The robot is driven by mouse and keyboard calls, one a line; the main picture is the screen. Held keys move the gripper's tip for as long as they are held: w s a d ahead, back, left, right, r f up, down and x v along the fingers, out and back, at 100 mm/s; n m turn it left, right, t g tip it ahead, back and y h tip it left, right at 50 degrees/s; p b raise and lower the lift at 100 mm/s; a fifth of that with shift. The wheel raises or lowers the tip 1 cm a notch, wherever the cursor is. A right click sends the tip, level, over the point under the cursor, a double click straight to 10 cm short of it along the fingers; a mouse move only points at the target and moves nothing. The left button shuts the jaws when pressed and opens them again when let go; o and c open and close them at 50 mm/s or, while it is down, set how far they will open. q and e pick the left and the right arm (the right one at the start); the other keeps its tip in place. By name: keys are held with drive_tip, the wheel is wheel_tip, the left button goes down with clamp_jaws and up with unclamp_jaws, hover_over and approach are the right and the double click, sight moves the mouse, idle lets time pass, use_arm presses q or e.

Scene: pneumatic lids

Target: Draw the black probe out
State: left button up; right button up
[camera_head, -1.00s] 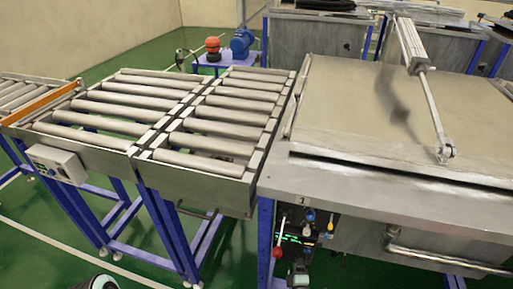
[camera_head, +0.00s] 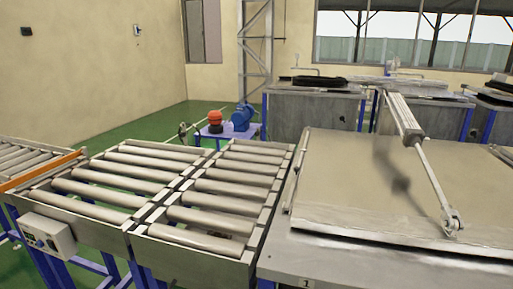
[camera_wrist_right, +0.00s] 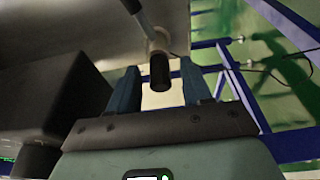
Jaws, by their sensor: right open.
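A short black cylinder (camera_wrist_right: 160,70), which looks like the black probe, shows in the right wrist view. It sits at the end of a pale collar (camera_wrist_right: 157,42) with a grey rod (camera_wrist_right: 140,16) leading up from it. My right gripper (camera_wrist_right: 160,80) is open, with one blue finger to each side of the black cylinder and visible gaps on both sides. How deep the cylinder lies between the fingers I cannot tell. The head view shows neither gripper and no black probe. My left gripper is not in view.
A dark block (camera_wrist_right: 65,95) stands close left of my right gripper. Blue frame bars (camera_wrist_right: 235,85) lie to its right. In the head view, a roller conveyor (camera_head: 150,228) adjoins a steel tank with a shut lid (camera_head: 345,185) and a cylinder arm (camera_head: 405,120).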

clamp_jaws()
drive_tip(key=shift+s, duration=0.1)
drive_tip(key=shift+s+a+p, duration=0.2)
drive_tip(key=shift+s+p, duration=0.15)
drive_tip(key=shift+s, duration=0.35)
drive_tip(key=shift+s+a+p, duration=0.25)
drive_tip(key=shift+s+p, duration=0.05)
drive_tip(key=shift+s, duration=0.45)
drive_tip(key=shift+s+a+p, duration=0.2)
drive_tip(key=shift+s+p, duration=0.15)
drive_tip(key=shift+s, duration=0.35)
drive_tip(key=shift+s+a, duration=0.1)
drive_tip(key=shift+s, duration=0.15)
